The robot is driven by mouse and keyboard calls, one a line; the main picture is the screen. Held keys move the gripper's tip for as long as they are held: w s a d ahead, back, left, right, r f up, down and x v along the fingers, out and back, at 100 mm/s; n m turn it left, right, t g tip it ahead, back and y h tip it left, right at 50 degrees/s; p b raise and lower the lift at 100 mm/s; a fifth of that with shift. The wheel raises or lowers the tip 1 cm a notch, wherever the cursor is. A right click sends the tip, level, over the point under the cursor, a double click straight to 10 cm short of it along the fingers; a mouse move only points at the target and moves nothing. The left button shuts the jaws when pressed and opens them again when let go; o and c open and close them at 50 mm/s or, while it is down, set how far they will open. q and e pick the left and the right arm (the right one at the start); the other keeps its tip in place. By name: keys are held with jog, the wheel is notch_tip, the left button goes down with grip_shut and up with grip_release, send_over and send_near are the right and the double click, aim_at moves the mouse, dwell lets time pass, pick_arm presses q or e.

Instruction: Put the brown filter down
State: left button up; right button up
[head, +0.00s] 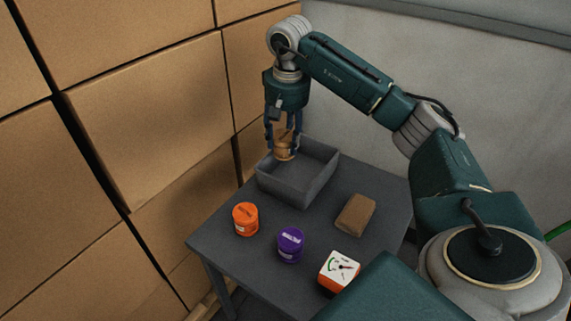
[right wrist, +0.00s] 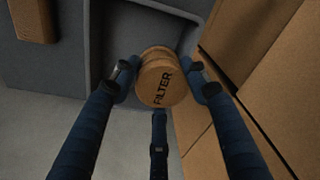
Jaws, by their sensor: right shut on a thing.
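The brown filter (head: 285,152) is a small round canister, and its lid reads FILTER in the right wrist view (right wrist: 161,84). My right gripper (head: 283,143) points down and is shut on it; the fingers sit on both sides of the filter in the right wrist view (right wrist: 162,78). The filter is at the back left part of a grey open bin (head: 287,195), close to the rim. I cannot tell whether it touches the bin. My left gripper is not in view.
On the dark table (head: 226,262) stand an orange canister (head: 245,219), a purple canister (head: 290,244), a white and orange gauge box (head: 339,270) and a brown block (head: 355,214). Stacked cardboard boxes (head: 150,120) rise close on the left. Bare table lies around the block.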

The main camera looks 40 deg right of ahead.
aim_at(284, 156)
notch_tip(284, 156, down, 6)
jog(key=shift+r+p, duration=0.2)
jog(key=shift+p, duration=0.1)
jog(key=shift+f, duration=0.25)
notch_tip(284, 156, down, 3)
jog(key=shift+f+p, duration=0.1)
jog(key=shift+p, duration=0.2)
jog(key=shift+f, duration=0.1)
jog(key=o, duration=1.1)
jog(key=shift+r, duration=0.5)
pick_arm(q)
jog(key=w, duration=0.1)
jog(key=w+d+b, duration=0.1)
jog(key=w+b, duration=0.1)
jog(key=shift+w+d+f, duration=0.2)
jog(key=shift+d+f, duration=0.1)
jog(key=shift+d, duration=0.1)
pick_arm(e)
jog(key=r, duration=0.3)
jog(key=s+r, duration=0.1)
jog(key=r, duration=0.7)
jog(key=shift+s+a, duration=0.2)
jog(key=shift+a, duration=0.05)
